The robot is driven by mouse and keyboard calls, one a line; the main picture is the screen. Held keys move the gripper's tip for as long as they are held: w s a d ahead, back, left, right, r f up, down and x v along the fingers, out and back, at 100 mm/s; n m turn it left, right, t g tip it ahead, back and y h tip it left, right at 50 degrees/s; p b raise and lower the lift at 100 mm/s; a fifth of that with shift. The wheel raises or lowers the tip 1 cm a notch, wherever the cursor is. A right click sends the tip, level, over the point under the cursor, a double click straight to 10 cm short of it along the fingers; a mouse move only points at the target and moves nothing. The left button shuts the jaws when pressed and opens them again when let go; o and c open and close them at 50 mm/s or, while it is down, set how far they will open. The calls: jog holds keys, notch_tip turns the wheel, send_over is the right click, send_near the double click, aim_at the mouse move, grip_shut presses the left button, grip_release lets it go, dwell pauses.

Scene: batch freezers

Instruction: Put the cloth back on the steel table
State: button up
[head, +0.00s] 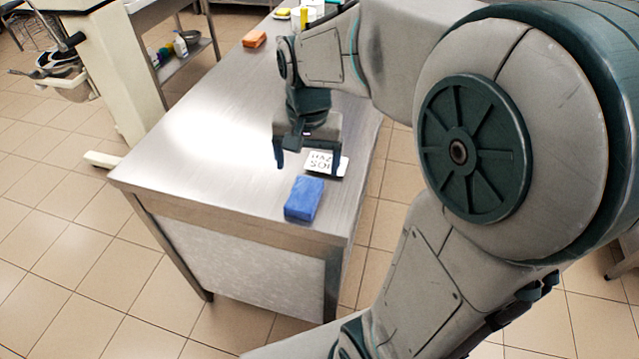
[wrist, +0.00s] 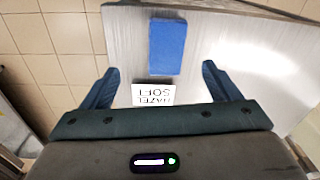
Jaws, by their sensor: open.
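A blue folded block, which looks like the cloth (head: 304,199), lies flat on the steel table (head: 190,150) near its front right corner. It also shows in the wrist view (wrist: 167,47), ahead of and between the fingers. My gripper (head: 308,160) is open and empty above the table, just behind the blue cloth in the head view. I cannot tell its exact height. A small white card with black lettering (head: 322,163) lies beside the cloth, below the gripper; it also shows in the wrist view (wrist: 153,95).
An orange block (head: 254,39) lies at the table's far left edge. Yellow and white items (head: 303,17) stand at the far end. A cream stand (head: 125,75) and a shelf with bottles (head: 180,46) are to the left. The table's middle is clear.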

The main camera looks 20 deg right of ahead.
jog(key=s+n+t, duration=0.2)
jog(key=s+n, duration=0.3)
jog(key=s, duration=0.6)
jog(key=shift+f, duration=0.2)
jog(key=shift+c, duration=0.3)
